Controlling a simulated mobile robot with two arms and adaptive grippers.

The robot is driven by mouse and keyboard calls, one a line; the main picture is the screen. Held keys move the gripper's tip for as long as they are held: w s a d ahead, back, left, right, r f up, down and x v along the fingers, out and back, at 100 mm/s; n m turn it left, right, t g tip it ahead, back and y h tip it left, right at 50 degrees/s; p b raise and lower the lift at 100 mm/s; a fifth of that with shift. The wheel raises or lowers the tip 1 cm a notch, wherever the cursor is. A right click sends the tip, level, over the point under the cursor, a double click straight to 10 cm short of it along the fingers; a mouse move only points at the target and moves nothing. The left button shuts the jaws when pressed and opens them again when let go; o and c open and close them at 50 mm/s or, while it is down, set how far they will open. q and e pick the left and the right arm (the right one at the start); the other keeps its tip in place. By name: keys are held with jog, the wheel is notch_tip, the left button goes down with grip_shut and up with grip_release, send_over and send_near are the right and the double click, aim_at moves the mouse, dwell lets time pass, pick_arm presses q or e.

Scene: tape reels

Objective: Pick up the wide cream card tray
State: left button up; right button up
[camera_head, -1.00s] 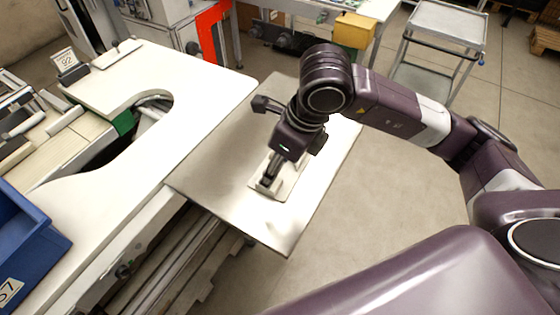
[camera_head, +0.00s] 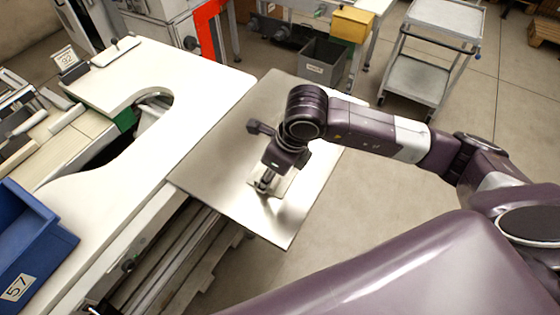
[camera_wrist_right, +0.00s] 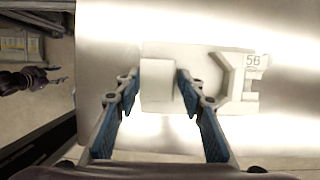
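The wide cream card tray (camera_wrist_right: 208,104) lies flat on a bare metal table, with a "56" label at its right end in the right wrist view. A raised cream block stands on it. In the head view the tray (camera_head: 281,187) is partly hidden by my right gripper (camera_head: 264,187), which points down over it. In the right wrist view my right gripper (camera_wrist_right: 158,78) has its fingers apart, one on each side of the block, with narrow gaps seeming to show. A small dark gripper, apparently my left (camera_wrist_right: 52,76), shows at the left edge; its finger state is unclear.
The metal table (camera_head: 225,160) is clear around the tray. A white worktable (camera_head: 190,85) adjoins it on the left, with a blue bin (camera_head: 30,240) near its front. A grey bin (camera_head: 322,62) and a metal cart (camera_head: 420,80) stand behind on the floor.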

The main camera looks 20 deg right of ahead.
jog(key=c, duration=0.8)
jog(key=shift+r, duration=0.1)
